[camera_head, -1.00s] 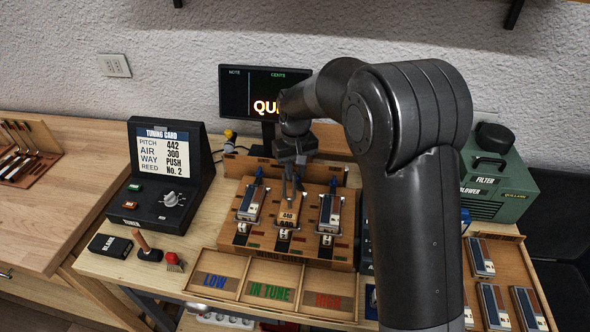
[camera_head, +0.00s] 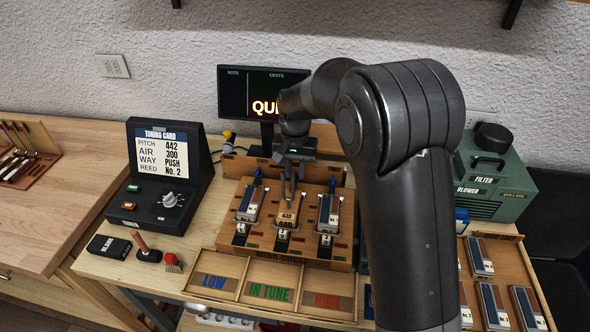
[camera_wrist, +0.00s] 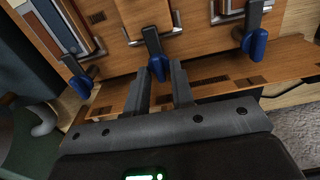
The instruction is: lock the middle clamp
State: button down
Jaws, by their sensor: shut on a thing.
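The wooden clamp board (camera_head: 240,246) stands on the bench with three clamps in a row. The middle clamp's blue-tipped lever (camera_wrist: 157,68) sits between my fingertips in the wrist view. My gripper (camera_wrist: 160,92) is shut on that lever. In the head view my gripper (camera_head: 289,192) comes down from above at the back of the middle slot and hides most of the middle clamp. A wooden piece marked 440 (camera_head: 287,215) lies in the middle slot.
A left blue lever (camera_head: 258,177) and a right blue lever (camera_head: 332,186) stand close on either side, over reed blocks. The tuner box (camera_head: 150,205) is at left. A display (camera_head: 248,92) stands behind. A labelled sorting tray (camera_head: 228,294) lies in front.

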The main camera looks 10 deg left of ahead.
dwell(0.3)
jog(key=c, duration=1.3)
grip_release()
jog(key=shift+r, duration=0.1)
notch_tip(320, 180, up, 11)
jog(key=shift+f, duration=0.15)
